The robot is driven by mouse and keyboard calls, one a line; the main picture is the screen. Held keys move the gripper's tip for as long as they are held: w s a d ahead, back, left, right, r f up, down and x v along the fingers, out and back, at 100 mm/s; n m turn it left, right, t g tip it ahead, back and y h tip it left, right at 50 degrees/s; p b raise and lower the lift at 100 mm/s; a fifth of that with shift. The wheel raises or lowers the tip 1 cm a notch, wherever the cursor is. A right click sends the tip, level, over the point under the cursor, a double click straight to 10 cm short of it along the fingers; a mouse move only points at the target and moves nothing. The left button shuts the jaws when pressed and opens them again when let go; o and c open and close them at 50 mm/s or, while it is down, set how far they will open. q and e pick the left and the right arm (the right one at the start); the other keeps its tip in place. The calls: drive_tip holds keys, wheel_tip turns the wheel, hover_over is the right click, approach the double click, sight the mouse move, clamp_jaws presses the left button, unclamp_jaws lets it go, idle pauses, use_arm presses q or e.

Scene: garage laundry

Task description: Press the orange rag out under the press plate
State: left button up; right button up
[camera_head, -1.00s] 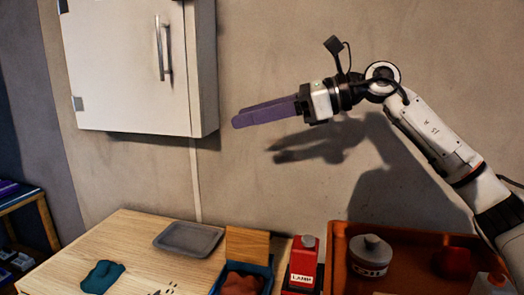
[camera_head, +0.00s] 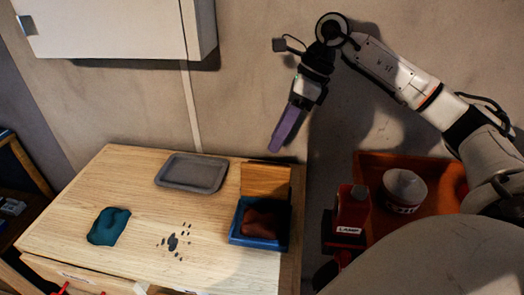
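The orange rag (camera_head: 262,222), dark orange-brown in this light, lies in a blue open box (camera_head: 240,238) at the right of the wooden worktop. A wooden board (camera_head: 266,180), which looks like the press plate, stands raised at the back of the box, clear of the rag. My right gripper (camera_head: 275,148) hangs with its purple fingers pointing down, above and behind the board in the picture. Nothing shows in its fingers. They overlap from this side, so their opening is unclear. My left gripper is out of view.
A grey tray (camera_head: 192,172) lies at the back of the worktop (camera_head: 140,200). A teal cloth (camera_head: 108,226) lies left, dark spots in the middle. A red LAMP container (camera_head: 351,212) and an orange tray (camera_head: 436,170) with a white pot (camera_head: 404,190) stand right.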

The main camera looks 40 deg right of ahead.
sight(264, 162)
drive_tip(key=x, duration=0.6)
drive_tip(key=shift+w+a+f, duration=0.1)
drive_tip(key=shift+a+f, duration=0.1)
drive_tip(key=shift+f, duration=0.15)
clamp_jaws()
